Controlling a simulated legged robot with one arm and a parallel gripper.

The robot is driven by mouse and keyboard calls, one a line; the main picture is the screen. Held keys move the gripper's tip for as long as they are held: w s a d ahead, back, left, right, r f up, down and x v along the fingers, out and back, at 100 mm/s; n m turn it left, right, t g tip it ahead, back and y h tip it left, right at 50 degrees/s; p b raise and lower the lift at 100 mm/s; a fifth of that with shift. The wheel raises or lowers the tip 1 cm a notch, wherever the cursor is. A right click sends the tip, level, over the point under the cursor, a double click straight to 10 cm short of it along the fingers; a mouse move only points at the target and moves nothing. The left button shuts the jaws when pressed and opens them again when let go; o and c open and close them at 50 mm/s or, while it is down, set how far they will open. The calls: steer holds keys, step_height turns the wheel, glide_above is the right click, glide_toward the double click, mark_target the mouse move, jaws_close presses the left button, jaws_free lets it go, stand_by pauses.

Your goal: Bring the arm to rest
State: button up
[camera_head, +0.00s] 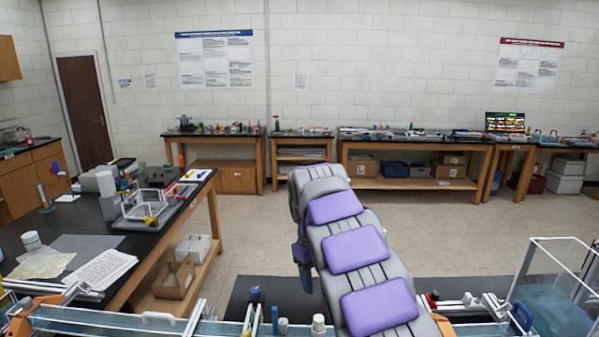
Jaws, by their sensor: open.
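My arm (353,250), grey with purple pads, rises from the bottom edge, right of centre. It reaches up and leftward to a bend (318,180) near the middle of the view. Past the bend, a narrower part (303,252) hangs down on the left side, partly hidden behind the nearer arm links. I cannot make out my gripper or its fingers in this view. Nothing is seen held by the arm.
A black bench (88,222) with papers, bottles and a small white frame stands at left. A clear-walled box (556,285) stands at lower right. Rails and small parts line the bottom edge. Wooden tables (415,145) line the back wall. The floor (455,225) between is open.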

steer(key=s+d+f+m+b, duration=0.15)
steer(key=s+d, duration=0.35)
steer(key=s, duration=0.5)
steer(key=s+d+r+m+b, duration=0.1)
steer(key=s+d+m+b, duration=0.2)
steer(key=s, duration=0.7)
steer(key=s+f+m+b, duration=0.1)
steer(key=s+f, duration=0.3)
steer(key=s, duration=0.4)
steer(key=s+d+f+g+b, duration=0.1)
steer(key=s+f, duration=0.3)
steer(key=s, duration=0.4)
steer(key=s+f+m+y+b, duration=0.1)
steer(key=s+f, duration=0.3)
steer(key=s, duration=0.4)
steer(key=shift+d+m+g, duration=0.3)
steer(key=shift+d+m, duration=0.05)
steer(key=shift+d, duration=0.05)
